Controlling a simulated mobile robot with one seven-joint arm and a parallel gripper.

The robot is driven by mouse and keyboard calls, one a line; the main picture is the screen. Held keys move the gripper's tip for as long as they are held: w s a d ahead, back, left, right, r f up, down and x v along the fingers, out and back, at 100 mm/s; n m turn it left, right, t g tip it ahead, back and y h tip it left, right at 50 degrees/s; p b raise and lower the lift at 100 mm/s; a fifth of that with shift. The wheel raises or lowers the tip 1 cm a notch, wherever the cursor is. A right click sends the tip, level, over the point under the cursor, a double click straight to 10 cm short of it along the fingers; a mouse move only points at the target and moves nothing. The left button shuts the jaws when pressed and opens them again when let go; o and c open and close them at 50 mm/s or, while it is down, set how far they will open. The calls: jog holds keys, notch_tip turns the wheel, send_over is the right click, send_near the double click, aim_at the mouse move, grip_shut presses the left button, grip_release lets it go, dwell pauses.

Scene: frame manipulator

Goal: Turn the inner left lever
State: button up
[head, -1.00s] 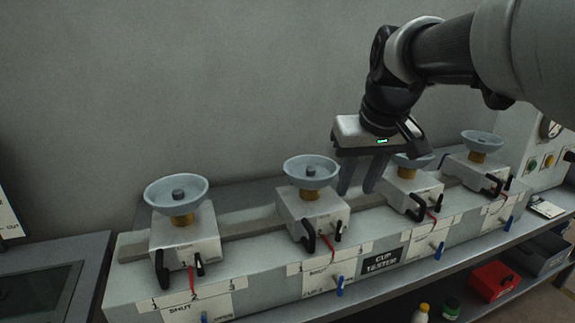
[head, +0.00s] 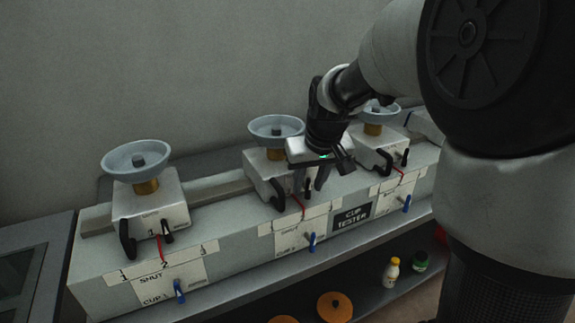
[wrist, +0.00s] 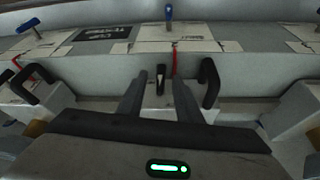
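Several grey cup-tester units stand in a row on a long grey bench. The inner left unit (head: 258,169) carries a pale blue dish (head: 276,130). On its front are a large curved black handle (head: 276,194), a small black lever (wrist: 160,80), a red pointer (wrist: 175,62) and, lower on the bench face, a blue lever (head: 312,242). My gripper (head: 309,183) is at the front of this unit. In the wrist view my gripper (wrist: 158,98) is open, its fingers apart on either side of the small black lever. The curved handle (wrist: 209,83) is just outside one finger. Contact is unclear.
The outer left unit (head: 150,207) stands to the left. Another unit (head: 377,152) is close on the right, partly behind my arm. A dark CUP TESTER sign (head: 351,217) is on the bench face. Bottles, including a yellow-capped one (head: 391,272), stand below.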

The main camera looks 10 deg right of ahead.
jog(key=shift+w+f, duration=0.15)
jog(key=shift+f, duration=0.25)
jog(key=shift+c, duration=0.5)
grip_shut()
